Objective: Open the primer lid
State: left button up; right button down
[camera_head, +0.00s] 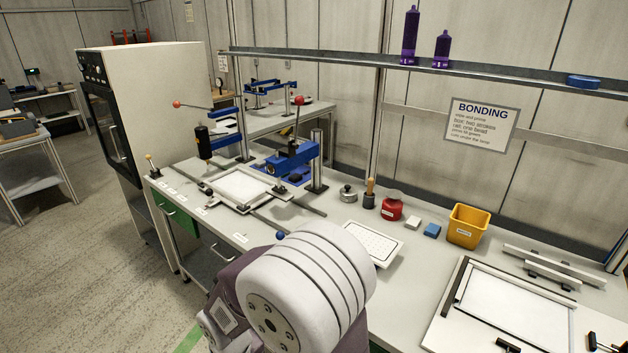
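A small red can (391,211) stands on the workbench, right of centre; no readable label tells me whether it is the primer. A grey round lid or dish (394,196) shows at its top, and I cannot tell how it is seated. A small silver pot (348,194) with a knob on top stands further left and looks covered. A large white rounded link of my own arm (312,285) fills the lower middle of the view, in front of the bench edge. Neither of my grippers can be made out.
A brush in a dark holder (369,194) stands between pot and can. A white dotted tray (374,242), white block (413,222), blue block (432,230) and yellow bin (467,226) are nearby. Blue clamp presses (292,160) stand left; a framed fixture (513,310) lies right.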

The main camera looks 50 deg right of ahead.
aim_at(347, 190)
jog(key=i+z, duration=0.4)
jog(key=i+j+z, duration=0.2)
jog(key=i+z, duration=0.2)
jog(key=i+j+z, duration=0.25)
jog(key=z, duration=0.15)
jog(key=i+j, duration=0.05)
jog(key=i, duration=0.05)
